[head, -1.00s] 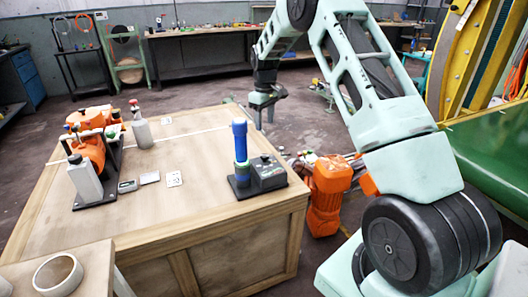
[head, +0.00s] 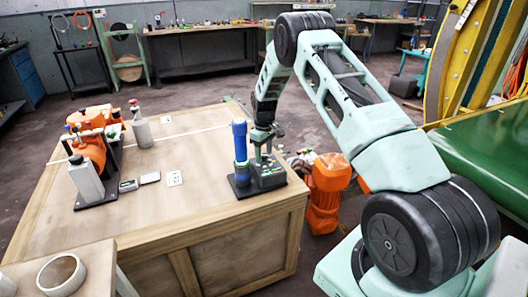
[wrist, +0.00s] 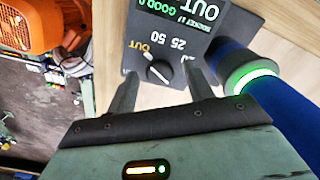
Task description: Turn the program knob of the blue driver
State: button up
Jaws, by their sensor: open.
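The blue driver (head: 240,145) stands upright in a dark base with a control box (head: 268,182) on the wooden crate's near right corner. In the wrist view the driver (wrist: 285,115) is at the right, with a green lit ring at its end. The program knob (wrist: 160,73) is a small dark dial with a white pointer, beside the printed marks OUT, 25 and 50. My gripper (wrist: 160,72) is open, one finger to each side of the knob in that view. I cannot tell whether they touch it. In the head view my gripper (head: 263,153) is over the box.
An orange device on a dark stand (head: 92,160), a grey bottle (head: 141,130) and small cards (head: 174,179) are on the crate's left half. An orange machine (head: 326,190) stands right of the crate. A tape roll (head: 62,276) lies front left.

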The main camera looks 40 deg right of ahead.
jog(key=c, duration=1)
jog(key=shift+o, duration=0.2)
jog(key=shift+m, duration=0.3)
jog(key=m, duration=0.3)
jog(key=shift+b, duration=0.35)
jog(key=shift+m, duration=2.1)
jog(key=o, duration=1)
jog(key=shift+c, duration=0.2)
